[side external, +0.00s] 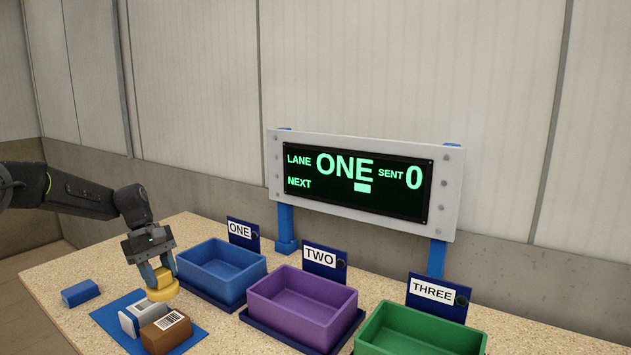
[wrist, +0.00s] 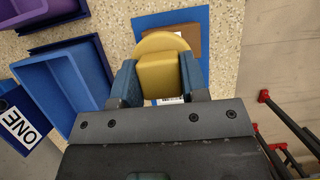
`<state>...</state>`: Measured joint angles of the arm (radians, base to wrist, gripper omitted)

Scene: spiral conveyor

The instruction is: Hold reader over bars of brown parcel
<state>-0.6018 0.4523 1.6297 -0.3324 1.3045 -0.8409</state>
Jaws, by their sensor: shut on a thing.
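My gripper (side external: 157,276) is shut on the yellow reader (side external: 163,291), which has a round yellow end facing down. In the wrist view the reader (wrist: 157,75) sits between the two blue fingers. The brown parcel (side external: 157,341) lies on the blue mat (side external: 183,324) with a white bar label (side external: 169,322) on top. The reader is above and behind the parcels in the side view. In the wrist view it hides part of the brown parcel (wrist: 188,38), and the label of that parcel cannot be made out there.
A white parcel (side external: 128,323) with bars lies beside the brown one. A blue block (side external: 80,292) is at the left. Blue (side external: 222,290), purple (side external: 290,321) and green (side external: 400,345) bins stand to the right. The display (side external: 355,181) reads LANE ONE, SENT 0.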

